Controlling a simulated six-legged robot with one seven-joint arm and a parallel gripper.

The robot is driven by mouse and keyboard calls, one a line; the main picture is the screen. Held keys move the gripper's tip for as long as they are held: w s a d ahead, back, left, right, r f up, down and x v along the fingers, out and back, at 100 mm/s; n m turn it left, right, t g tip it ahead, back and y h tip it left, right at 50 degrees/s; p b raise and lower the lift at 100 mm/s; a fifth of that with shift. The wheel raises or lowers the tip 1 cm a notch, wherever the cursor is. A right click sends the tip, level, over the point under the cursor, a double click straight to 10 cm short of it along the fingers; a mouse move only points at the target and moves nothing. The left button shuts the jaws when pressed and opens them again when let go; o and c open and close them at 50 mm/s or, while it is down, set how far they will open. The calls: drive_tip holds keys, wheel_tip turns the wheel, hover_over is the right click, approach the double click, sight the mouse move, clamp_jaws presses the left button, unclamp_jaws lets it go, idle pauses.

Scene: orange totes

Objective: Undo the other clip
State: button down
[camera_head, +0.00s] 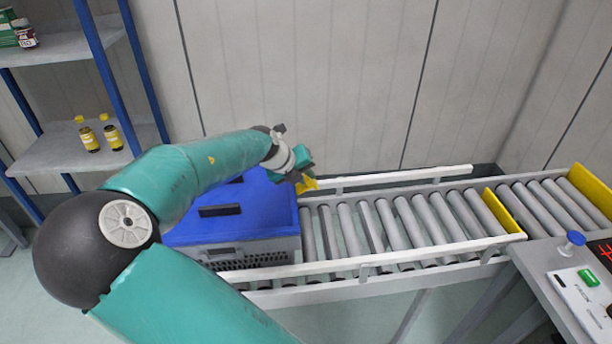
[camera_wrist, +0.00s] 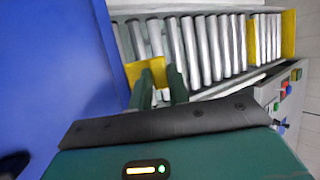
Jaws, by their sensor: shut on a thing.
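A grey crate (camera_head: 262,247) with a blue lid (camera_head: 262,205) sits at the left end of the roller conveyor. The lid has a dark handle (camera_head: 220,210) and fills the left of the wrist view (camera_wrist: 60,70). A yellow clip (camera_head: 308,185) is at the lid's far right side. My gripper (camera_head: 303,172) is shut on this clip. In the wrist view the clip (camera_wrist: 147,72) shows at my two dark green fingertips (camera_wrist: 162,84), close beside the lid's edge. I cannot tell whether it is still fastened. My arm hides the left part of the crate and lid.
The conveyor rollers (camera_head: 400,222) to the right are empty, with pale side rails (camera_head: 400,277). A yellow stop (camera_head: 505,210) crosses the conveyor. A control panel (camera_head: 580,295) with buttons stands at the right. A shelf (camera_head: 75,150) with bottles stands at the left.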

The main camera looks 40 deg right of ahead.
drive_tip(key=shift+a+f, duration=0.1)
idle(0.4)
drive_tip(key=c, duration=1.3)
unclamp_jaws()
drive_tip(key=v, duration=1.4)
drive_tip(key=shift+w+f, duration=0.1)
drive_tip(key=shift+w, duration=0.05)
